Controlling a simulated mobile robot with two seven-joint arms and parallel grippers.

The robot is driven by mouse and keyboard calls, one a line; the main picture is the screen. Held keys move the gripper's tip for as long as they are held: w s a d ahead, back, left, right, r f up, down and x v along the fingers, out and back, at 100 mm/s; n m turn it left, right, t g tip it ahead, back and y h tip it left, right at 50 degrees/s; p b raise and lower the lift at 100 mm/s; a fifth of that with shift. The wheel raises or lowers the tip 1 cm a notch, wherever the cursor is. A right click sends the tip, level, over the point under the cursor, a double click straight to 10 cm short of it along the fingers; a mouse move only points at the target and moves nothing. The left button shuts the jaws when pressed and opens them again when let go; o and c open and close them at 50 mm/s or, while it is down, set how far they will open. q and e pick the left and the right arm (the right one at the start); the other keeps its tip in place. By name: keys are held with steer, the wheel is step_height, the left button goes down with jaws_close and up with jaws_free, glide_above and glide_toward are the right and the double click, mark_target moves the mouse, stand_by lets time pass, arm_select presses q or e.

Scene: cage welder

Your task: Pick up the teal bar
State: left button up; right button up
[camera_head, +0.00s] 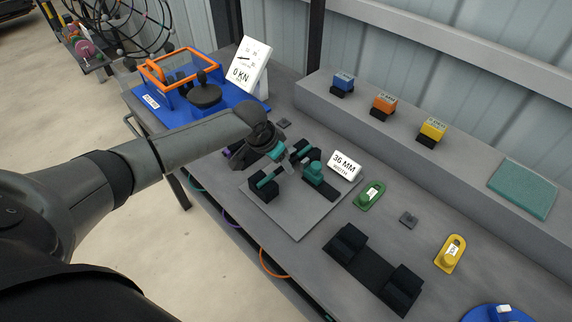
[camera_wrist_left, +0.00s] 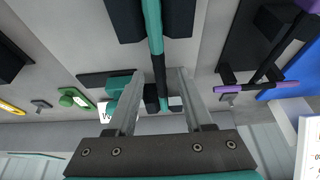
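The teal bar (camera_wrist_left: 154,28) is a thin rod with a dark middle section. In the left wrist view it runs between the two fingers of my left gripper (camera_wrist_left: 165,73), with gaps visible on both sides. Its far teal end shows beyond the fingers. In the head view a teal part of the bar (camera_head: 268,179) rests across a black support block (camera_head: 265,191) on a grey plate. My left gripper (camera_head: 281,160) is just above the plate, pointing down at the bar; the wrist hides part of the area. My right gripper is out of view.
A teal slider (camera_head: 314,172) and a "36 MM" sign (camera_head: 344,166) stand beside the bar. A purple bar (camera_wrist_left: 257,88) lies on another support. A blue tray (camera_head: 182,108) is behind. Green (camera_head: 370,195) and yellow (camera_head: 449,254) tags and an empty black holder (camera_head: 372,268) lie to the right.

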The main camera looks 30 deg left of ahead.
arm_select(q)
jaws_close()
stand_by(1.2)
